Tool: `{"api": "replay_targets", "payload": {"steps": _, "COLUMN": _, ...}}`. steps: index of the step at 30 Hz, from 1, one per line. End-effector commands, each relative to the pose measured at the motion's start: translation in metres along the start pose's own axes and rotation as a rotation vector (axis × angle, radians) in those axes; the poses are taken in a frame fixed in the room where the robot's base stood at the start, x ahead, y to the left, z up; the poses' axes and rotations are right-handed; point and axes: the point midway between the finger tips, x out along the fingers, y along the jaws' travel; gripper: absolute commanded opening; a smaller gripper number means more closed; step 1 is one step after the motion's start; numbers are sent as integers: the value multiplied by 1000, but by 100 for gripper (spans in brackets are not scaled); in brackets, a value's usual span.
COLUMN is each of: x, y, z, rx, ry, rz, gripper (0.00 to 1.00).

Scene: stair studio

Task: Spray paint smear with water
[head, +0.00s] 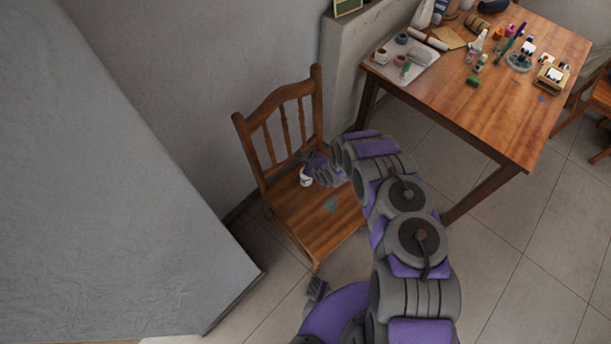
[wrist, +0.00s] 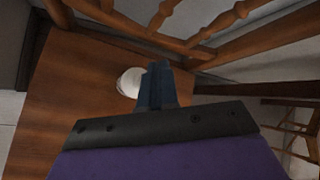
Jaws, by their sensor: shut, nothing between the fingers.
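A teal paint smear (head: 331,205) lies on the seat of the wooden chair (head: 290,212). My gripper (head: 308,163) is low over the rear of the seat, close to the backrest, and is shut and empty. In the wrist view my gripper's dark fingers (wrist: 157,84) are together, beside a small white container (wrist: 130,82) on the seat. That container also shows in the head view (head: 306,180), just below my gripper; I cannot tell whether they touch. A small white bottle (head: 477,46), possibly a sprayer, stands on the wooden table (head: 500,120). The smear does not show in the wrist view.
The table at the upper right holds a white tray (head: 424,68), a green block (head: 473,81) and several craft items. A small blue mark (head: 541,98) is on its top. A grey wall stands behind the chair. Tiled floor (head: 490,255) is clear right of my arm.

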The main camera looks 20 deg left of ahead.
Motion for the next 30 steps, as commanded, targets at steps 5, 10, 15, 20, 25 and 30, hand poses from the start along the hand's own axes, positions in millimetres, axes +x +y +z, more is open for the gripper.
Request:
{"api": "replay_targets", "payload": {"steps": 5, "x": 2, "y": 3, "z": -2, "rx": 3, "ry": 0, "rz": 1, "gripper": 0}}
{"api": "replay_targets", "payload": {"steps": 10, "x": 3, "y": 3, "z": -3, "rx": 1, "ry": 0, "rz": 0, "gripper": 0}}
{"api": "replay_targets", "payload": {"steps": 15, "x": 3, "y": 3, "z": -3, "rx": 1, "ry": 0, "rz": 0, "gripper": 0}}
{"api": "replay_targets", "payload": {"steps": 20, "x": 4, "y": 4, "z": -4, "rx": 1, "ry": 0, "rz": 0, "gripper": 0}}
{"api": "replay_targets", "payload": {"steps": 25, "x": 5, "y": 4, "z": -5, "rx": 1, "ry": 1, "rz": 0, "gripper": 0}}
{"api": "replay_targets", "payload": {"steps": 30, "x": 6, "y": 5, "z": -6, "rx": 1, "ry": 1, "rz": 0, "gripper": 0}}
